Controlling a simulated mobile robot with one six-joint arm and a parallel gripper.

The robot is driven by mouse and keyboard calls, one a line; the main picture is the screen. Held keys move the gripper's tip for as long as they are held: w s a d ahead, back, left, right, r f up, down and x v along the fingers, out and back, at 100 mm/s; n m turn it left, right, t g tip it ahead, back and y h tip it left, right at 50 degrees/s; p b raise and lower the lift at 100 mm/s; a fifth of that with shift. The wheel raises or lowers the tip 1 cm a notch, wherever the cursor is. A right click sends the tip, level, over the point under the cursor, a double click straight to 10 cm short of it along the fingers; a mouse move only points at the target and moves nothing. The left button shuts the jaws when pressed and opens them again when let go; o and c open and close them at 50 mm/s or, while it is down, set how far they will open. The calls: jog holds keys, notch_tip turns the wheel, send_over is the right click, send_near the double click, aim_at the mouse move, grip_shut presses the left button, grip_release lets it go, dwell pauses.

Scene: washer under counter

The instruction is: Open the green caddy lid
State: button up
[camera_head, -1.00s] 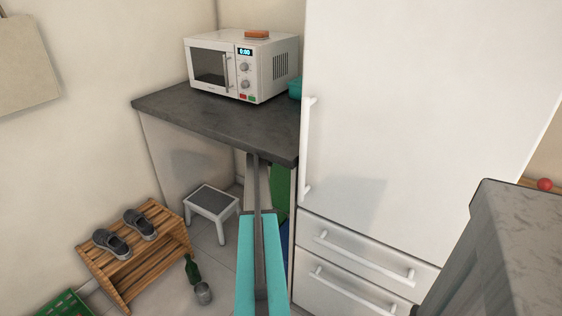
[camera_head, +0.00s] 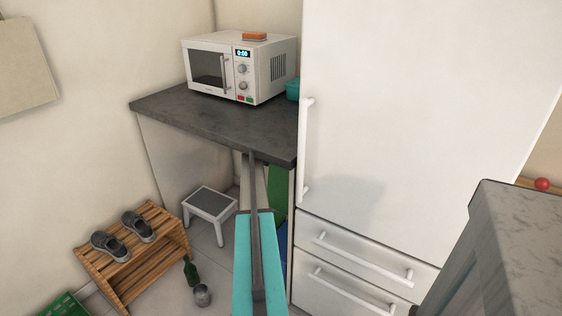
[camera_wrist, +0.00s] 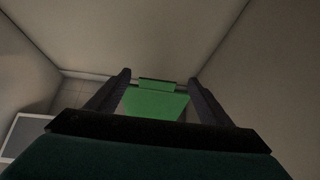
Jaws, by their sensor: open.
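In the wrist view a green panel (camera_wrist: 155,104), likely the caddy lid, lies ahead between my fingers, with a narrow green strip (camera_wrist: 157,85) along its far edge. My gripper (camera_wrist: 159,82) is open, one dark finger on each side of the green. I cannot tell whether the fingers touch it. In the head view a green surface (camera_head: 277,188) shows under the counter beside my arm, and I cannot tell if it is the caddy. My fingers are hidden in that view.
The dark counter (camera_head: 200,118) with a microwave (camera_head: 215,68) overhangs the space where my arm reaches. A tall white fridge (camera_head: 420,110) stands close on the right. A step stool (camera_head: 209,203), shoe rack (camera_head: 150,262) and green bottle (camera_head: 190,271) stand at left. Walls are close around my gripper.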

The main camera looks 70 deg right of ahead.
jog(key=w+a+r, duration=0.1)
jog(key=w+a, duration=0.1)
jog(key=a, duration=1.1)
jog(key=shift+w+a+r, duration=0.15)
jog(key=shift+a+r, duration=0.1)
jog(key=shift+a, duration=0.05)
